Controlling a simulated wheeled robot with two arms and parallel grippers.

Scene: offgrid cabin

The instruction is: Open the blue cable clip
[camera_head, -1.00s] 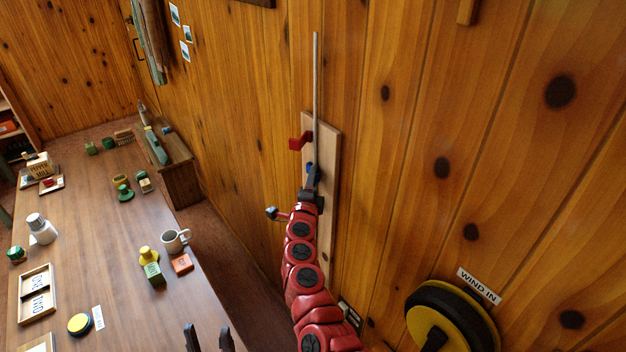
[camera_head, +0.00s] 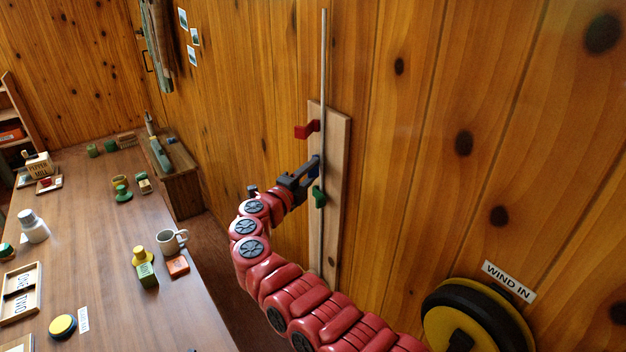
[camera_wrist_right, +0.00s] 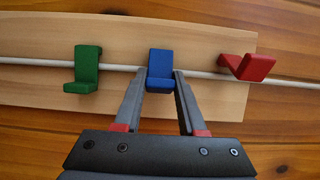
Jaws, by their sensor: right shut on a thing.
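The blue cable clip (camera_wrist_right: 160,66) sits on a wooden board (camera_head: 334,235) on the wall, at the pale cable (camera_head: 324,60) that runs along it. In the head view only a little of the blue clip (camera_head: 316,171) shows behind the fingers. My right gripper (camera_head: 312,163) is shut on it. In the right wrist view the fingertips (camera_wrist_right: 160,74) lie on either side of the clip. A green clip (camera_wrist_right: 83,70) and a red clip (camera_wrist_right: 247,67) flank it on the same board; the red one is tilted. My left gripper is not clearly in view.
A yellow and black wheel (camera_head: 478,318) below a "WIND IN" label (camera_head: 509,281) is on the wall at the lower right. A long table (camera_head: 100,230) with a mug (camera_head: 171,242) and several small objects stands on the left.

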